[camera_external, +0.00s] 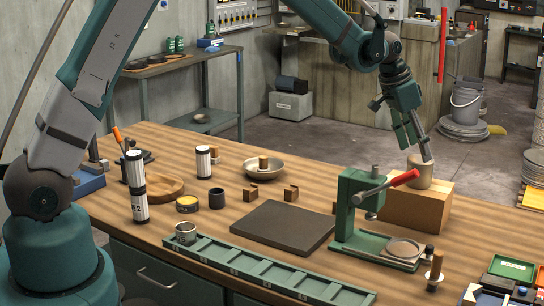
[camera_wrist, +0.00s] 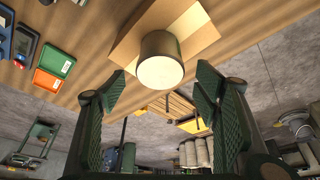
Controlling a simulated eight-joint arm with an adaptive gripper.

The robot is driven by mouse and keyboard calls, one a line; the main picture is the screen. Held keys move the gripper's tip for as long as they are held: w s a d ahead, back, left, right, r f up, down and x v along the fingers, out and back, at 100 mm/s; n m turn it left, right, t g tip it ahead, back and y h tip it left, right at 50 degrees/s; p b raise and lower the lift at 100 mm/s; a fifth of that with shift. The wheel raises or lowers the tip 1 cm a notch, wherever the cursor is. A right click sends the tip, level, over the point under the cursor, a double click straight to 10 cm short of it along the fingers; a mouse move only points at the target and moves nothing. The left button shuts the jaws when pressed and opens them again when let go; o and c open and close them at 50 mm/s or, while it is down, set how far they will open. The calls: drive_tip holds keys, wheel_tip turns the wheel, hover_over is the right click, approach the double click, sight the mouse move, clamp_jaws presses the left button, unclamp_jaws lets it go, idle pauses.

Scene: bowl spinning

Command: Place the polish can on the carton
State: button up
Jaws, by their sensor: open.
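A tan round can (camera_external: 419,172), which I take to be the polish can, stands upright on the brown carton (camera_external: 418,205) at the right of the bench. My gripper (camera_external: 413,148) is just above it, with its fingers open. In the wrist view the can (camera_wrist: 160,62) shows its pale, lit end between and beyond my open fingers (camera_wrist: 160,76), with clear gaps on both sides. The carton (camera_wrist: 200,38) is behind it. I see no finger holding the can. Whether a fingertip touches its top edge cannot be told in the external view.
A green press (camera_external: 352,215) with a red-handled lever stands close left of the carton. A dark slab (camera_external: 283,226), a long green tray (camera_external: 270,272), several tins and a shallow bowl (camera_external: 263,172) lie further left. Small coloured boxes (camera_external: 512,268) lie at the front right.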

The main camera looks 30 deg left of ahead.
drive_tip(key=v, duration=0.7)
idle(0.5)
drive_tip(key=s+a+r+n+t, duration=0.1)
drive_tip(key=s+a+r, duration=0.45)
drive_tip(key=a, duration=0.25)
drive_tip(key=s+a+r+n+y, duration=0.1)
drive_tip(key=s+a+r+n, duration=0.1)
drive_tip(key=s+a+r, duration=0.4)
drive_tip(key=s+a+r+n+t, duration=0.1)
drive_tip(key=s+a+r, duration=0.2)
drive_tip(key=s+a, duration=0.55)
drive_tip(key=s+a+f+n+t+y, duration=0.1)
drive_tip(key=s+a+f+n, duration=0.1)
drive_tip(key=s+a, duration=0.7)
drive_tip(key=s+a+f+n+t+y, duration=0.1)
drive_tip(key=s+a+f+n, duration=0.2)
drive_tip(key=s+a, duration=0.6)
drive_tip(key=s, duration=0.6)
drive_tip(key=shift+s, duration=0.2)
